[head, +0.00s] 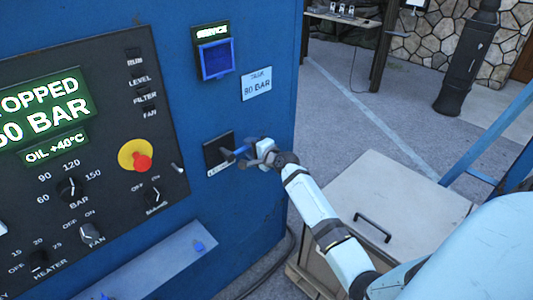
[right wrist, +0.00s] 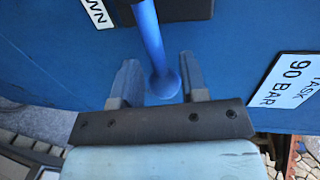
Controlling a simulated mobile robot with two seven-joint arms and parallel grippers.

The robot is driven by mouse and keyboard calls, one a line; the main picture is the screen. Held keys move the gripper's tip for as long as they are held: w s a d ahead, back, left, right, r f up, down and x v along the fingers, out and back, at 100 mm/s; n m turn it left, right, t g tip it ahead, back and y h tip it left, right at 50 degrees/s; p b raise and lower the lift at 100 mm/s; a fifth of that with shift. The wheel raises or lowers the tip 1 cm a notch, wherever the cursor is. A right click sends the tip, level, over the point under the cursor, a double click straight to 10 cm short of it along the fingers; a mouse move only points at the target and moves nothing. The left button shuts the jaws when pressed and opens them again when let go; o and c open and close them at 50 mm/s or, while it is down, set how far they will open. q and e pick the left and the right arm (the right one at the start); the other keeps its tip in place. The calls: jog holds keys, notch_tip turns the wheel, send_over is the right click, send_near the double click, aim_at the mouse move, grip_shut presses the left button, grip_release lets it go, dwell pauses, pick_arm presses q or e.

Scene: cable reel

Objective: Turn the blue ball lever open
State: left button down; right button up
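The blue ball lever (head: 236,154) sticks out from a black plate (head: 213,159) on the blue cabinet wall. In the right wrist view, its blue shaft comes down from the top and ends in a round ball (right wrist: 164,84). My right gripper (head: 255,150) is at the lever's outer end. In the wrist view, its two fingers (right wrist: 158,76) stand apart on either side of the ball, with gaps visible at both sides. My left gripper is not in view.
Left of the lever is a control panel (head: 110,175) with a red stop button (head: 142,162), knobs and green displays. A "TASK 90 BAR" label (head: 257,84) is above the lever. A beige cabinet (head: 400,200) with a black handle stands below my right arm. Open floor lies behind.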

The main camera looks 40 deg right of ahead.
jog(key=b+v, duration=0.1)
jog(key=v, duration=1.1)
jog(key=shift+d, duration=0.3)
